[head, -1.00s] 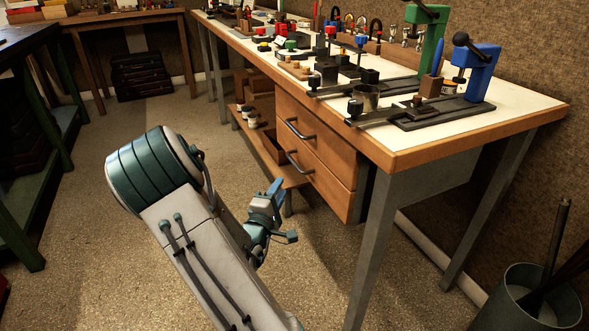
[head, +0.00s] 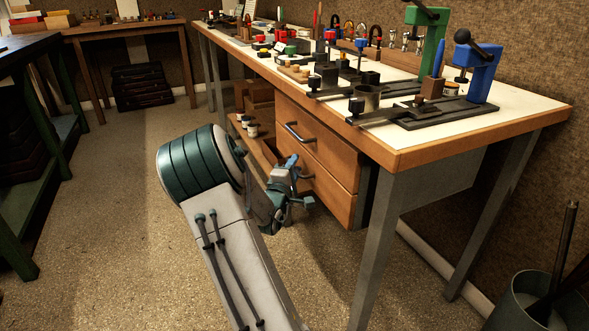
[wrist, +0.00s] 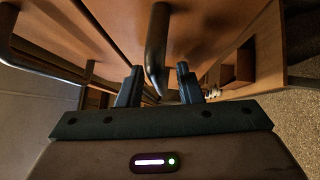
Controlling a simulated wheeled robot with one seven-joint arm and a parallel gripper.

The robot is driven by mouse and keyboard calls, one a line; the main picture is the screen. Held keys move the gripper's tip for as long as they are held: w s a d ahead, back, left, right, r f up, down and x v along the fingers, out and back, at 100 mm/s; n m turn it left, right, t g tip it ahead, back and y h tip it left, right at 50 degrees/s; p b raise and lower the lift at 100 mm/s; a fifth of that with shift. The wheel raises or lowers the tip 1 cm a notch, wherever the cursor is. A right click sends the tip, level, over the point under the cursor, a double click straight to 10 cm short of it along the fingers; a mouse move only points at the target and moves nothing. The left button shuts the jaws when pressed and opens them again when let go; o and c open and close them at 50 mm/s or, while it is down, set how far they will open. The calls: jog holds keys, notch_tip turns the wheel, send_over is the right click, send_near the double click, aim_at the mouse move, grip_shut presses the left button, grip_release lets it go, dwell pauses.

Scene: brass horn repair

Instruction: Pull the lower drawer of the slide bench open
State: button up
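The slide bench (head: 420,140) has two wooden drawers under its left part, and both fronts look closed. The lower drawer (head: 335,198) has a dark bar handle, mostly hidden behind my gripper (head: 298,182) in the head view. The upper drawer (head: 330,148) has its own bar handle (head: 297,132), clear of my gripper. In the wrist view, my gripper (wrist: 158,82) is open, with one finger on each side of a dark handle (wrist: 157,45), which looks like the lower one. Gaps show between fingers and bar. Another handle (wrist: 8,45) shows at the left edge.
Vises, including a green one (head: 432,45) and a blue one (head: 478,70), stand on the bench top. An open shelf with small jars (head: 252,129) is left of the drawers. A bench leg (head: 373,250) stands to the right. A bin (head: 535,305) is at bottom right. The floor in front is clear.

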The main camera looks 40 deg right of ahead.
grip_shut()
jog(key=shift+a, duration=0.15)
jog(key=w+a+p, duration=0.3)
jog(key=a+p, duration=0.2)
jog(key=a, duration=0.7)
jog(key=w+a+p, duration=0.3)
jog(key=a+p, duration=0.3)
jog(key=a, duration=0.7)
jog(key=shift+a, duration=0.3)
grip_release()
jog(key=p+v, duration=0.2)
jog(key=v, duration=1.1)
jog(key=shift+s+a, duration=0.2)
jog(key=shift+a, duration=0.1)
